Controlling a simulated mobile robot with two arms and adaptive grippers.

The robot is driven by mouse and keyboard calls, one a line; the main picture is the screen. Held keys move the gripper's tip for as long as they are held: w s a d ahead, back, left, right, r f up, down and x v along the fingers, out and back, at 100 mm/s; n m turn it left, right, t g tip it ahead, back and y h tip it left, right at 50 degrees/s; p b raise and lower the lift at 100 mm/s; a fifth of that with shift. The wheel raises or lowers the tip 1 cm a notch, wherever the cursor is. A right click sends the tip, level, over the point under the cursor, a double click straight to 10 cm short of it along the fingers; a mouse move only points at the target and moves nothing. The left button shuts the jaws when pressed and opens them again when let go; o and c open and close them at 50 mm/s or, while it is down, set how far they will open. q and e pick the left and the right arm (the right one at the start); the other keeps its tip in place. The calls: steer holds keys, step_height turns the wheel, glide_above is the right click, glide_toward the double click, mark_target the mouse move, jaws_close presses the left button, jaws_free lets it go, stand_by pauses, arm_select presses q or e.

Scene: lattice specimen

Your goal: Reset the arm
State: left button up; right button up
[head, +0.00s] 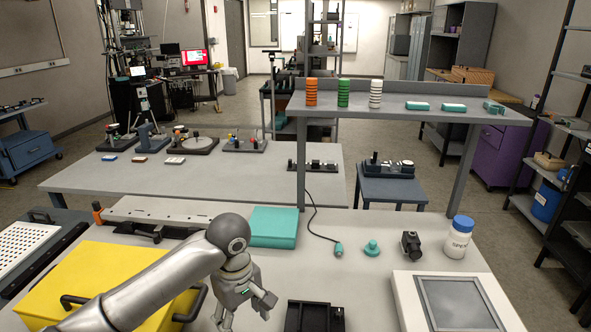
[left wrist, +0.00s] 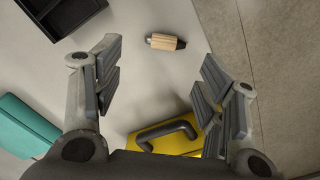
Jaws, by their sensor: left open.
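My left arm comes in from the lower left of the head view, over a yellow case (head: 75,270). My left gripper (head: 246,310) hangs past the case's right side, above the grey table, pointing down. In the left wrist view its two ridged fingers (left wrist: 162,88) are spread wide with nothing between them. A small wooden cylinder with dark ends (left wrist: 165,42) lies on the table beyond the fingertips, apart from them. My right arm and gripper are not in view.
A teal box (head: 274,227) stands behind the gripper. A black tray (head: 314,317) lies to its right. Further right are a teal knob (head: 371,248), a black device (head: 411,244), a white bottle (head: 458,238) and a grey-topped panel (head: 455,303). The yellow case's dark handle (left wrist: 167,133) is close below the fingers.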

arm_select(q)
steer(key=s+d+f+m, duration=0.1)
steer(key=s+f, duration=0.1)
steer(key=s+d+f+m+h, duration=0.1)
steer(key=s+d+f+m, duration=0.1)
steer(key=s+d+f+m+h, duration=0.1)
steer(key=s+d+f, duration=0.1)
steer(key=shift+s+d+f+m+t, duration=0.1)
steer(key=shift+d+f+m+t, duration=0.05)
steer(key=shift+f+m+t, duration=0.25)
steer(key=s+a+f+m+t+h, duration=0.15)
steer(key=s+f+m, duration=0.3)
steer(key=s, duration=0.45)
steer(key=s+a+f+m+t+y, duration=0.15)
steer(key=s+a+y, duration=0.25)
steer(key=s+a, duration=0.6)
step_height(320, 180, down, 27)
steer(key=g+b, duration=0.1)
steer(key=g, duration=0.1)
steer(key=s+a+f, duration=0.1)
steer(key=s+f, duration=0.7)
steer(key=s+a+f+m, duration=0.1)
steer(key=s+a+f, duration=0.1)
steer(key=s+f, duration=0.7)
steer(key=shift+s+a+g+b, duration=0.2)
steer(key=shift+a+g+b, duration=0.1)
steer(key=shift+g+b, duration=0.1)
